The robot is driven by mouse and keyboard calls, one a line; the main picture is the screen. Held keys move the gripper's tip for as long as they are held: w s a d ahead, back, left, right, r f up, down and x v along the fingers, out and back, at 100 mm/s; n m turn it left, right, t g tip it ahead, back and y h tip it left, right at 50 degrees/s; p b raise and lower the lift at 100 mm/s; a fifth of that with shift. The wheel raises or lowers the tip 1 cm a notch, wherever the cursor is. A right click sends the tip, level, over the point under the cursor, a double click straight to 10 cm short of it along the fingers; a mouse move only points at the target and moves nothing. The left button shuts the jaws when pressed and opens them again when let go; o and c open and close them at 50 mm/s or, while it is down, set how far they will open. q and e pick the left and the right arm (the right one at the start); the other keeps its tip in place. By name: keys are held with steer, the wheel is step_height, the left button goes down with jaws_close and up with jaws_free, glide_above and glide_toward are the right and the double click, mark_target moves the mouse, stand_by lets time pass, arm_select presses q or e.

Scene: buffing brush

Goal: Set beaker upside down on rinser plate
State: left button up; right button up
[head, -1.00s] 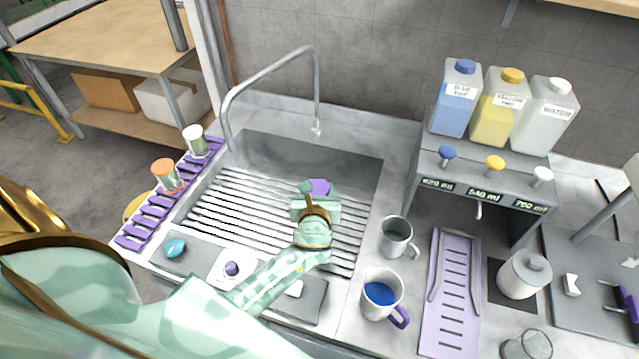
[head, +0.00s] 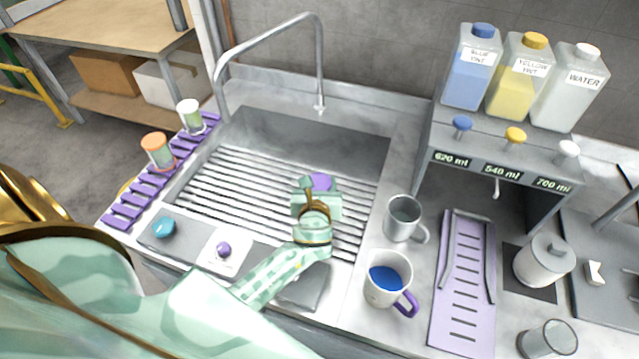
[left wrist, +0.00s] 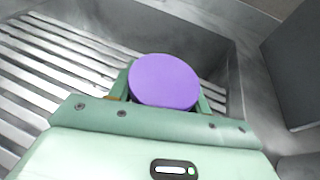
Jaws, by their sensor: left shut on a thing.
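My left gripper (head: 317,195) is shut on the beaker, held over the slatted metal grate (head: 240,190) in the sink. Of the beaker, mainly a flat round purple end (head: 321,182) shows. In the left wrist view this purple disc (left wrist: 164,81) faces the camera between the fingers, and the rest of the beaker is hidden beneath it. I take this as the base turned upward, but the rim is out of sight. I cannot tell whether the beaker touches the grate, which looks like the rinser plate. My right gripper is not in view.
A purple rack (head: 150,187) with two cups lines the sink's left side. A tall faucet (head: 271,27) arches behind. A grey mug (head: 403,218) and a mug with blue liquid (head: 386,279) stand right of the sink, near the dispenser (head: 500,150). The left grate is clear.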

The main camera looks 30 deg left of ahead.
arm_select(q)
steer(key=shift+r, duration=0.1)
stand_by(0.5)
steer(key=shift+f, duration=0.55)
stand_by(0.4)
steer(key=o, duration=1.1)
steer(key=shift+c, duration=0.2)
steer(key=shift+s+d, duration=0.1)
steer(key=p+v, duration=0.2)
steer(key=v, duration=1.4)
steer(key=shift+s+d, duration=0.1)
